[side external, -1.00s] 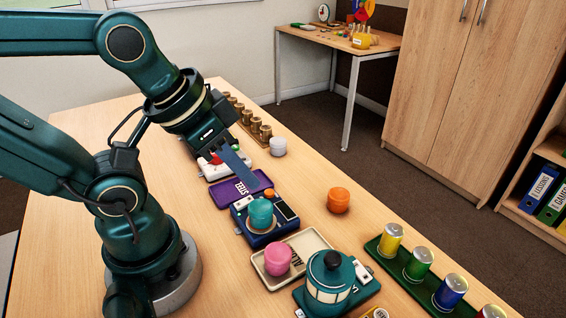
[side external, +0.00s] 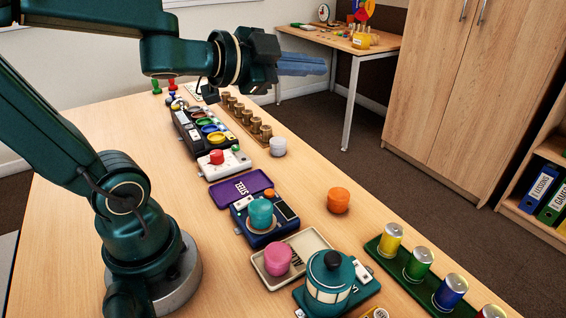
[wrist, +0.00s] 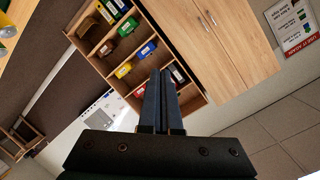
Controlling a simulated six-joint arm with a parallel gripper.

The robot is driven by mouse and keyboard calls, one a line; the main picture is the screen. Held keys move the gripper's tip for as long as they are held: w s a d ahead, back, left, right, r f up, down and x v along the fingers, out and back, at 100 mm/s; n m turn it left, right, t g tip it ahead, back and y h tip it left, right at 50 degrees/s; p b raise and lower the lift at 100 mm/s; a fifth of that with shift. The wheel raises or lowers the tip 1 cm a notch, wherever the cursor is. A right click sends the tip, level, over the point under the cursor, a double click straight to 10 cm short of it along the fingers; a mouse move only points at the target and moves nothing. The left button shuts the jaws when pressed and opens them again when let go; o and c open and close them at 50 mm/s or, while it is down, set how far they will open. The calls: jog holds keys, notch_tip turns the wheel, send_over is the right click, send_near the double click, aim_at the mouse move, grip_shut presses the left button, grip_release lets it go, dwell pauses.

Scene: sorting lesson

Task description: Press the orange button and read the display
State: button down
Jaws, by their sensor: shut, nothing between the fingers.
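The blue scale device (side external: 250,234) stands on the table, with a small orange button (side external: 269,195) at its back edge and a dark display (side external: 287,211) on its right side. The display's reading is too small to make out. A teal weight (side external: 261,212) rests on the device's round pan. My gripper (side external: 326,66) is raised high above the far part of the table, well away from the button, and points to the right. Its fingers are shut and empty; they also show together in the wrist view (wrist: 164,75), pointing toward a shelf.
A loose orange weight (side external: 338,200) stands to the right. A teal lantern-like pot (side external: 328,280) stands nearer.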

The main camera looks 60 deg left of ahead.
notch_tip(320, 180, down, 3)
jog(key=m+g+h, duration=0.1)
jog(key=m+h, duration=0.2)
jog(key=m, duration=0.1)
jog(key=m+g+h, duration=0.2)
jog(key=g, duration=0.4)
send_over(269, 193)
notch_tip(269, 193, down, 10)
jog(key=shift+s+a+f+n+y, duration=0.15)
jog(key=shift+s+a+n+y, duration=0.2)
jog(key=shift+a, duration=0.2)
jog(key=shift+f, duration=4.4)
jog(key=shift+f, duration=0.4)
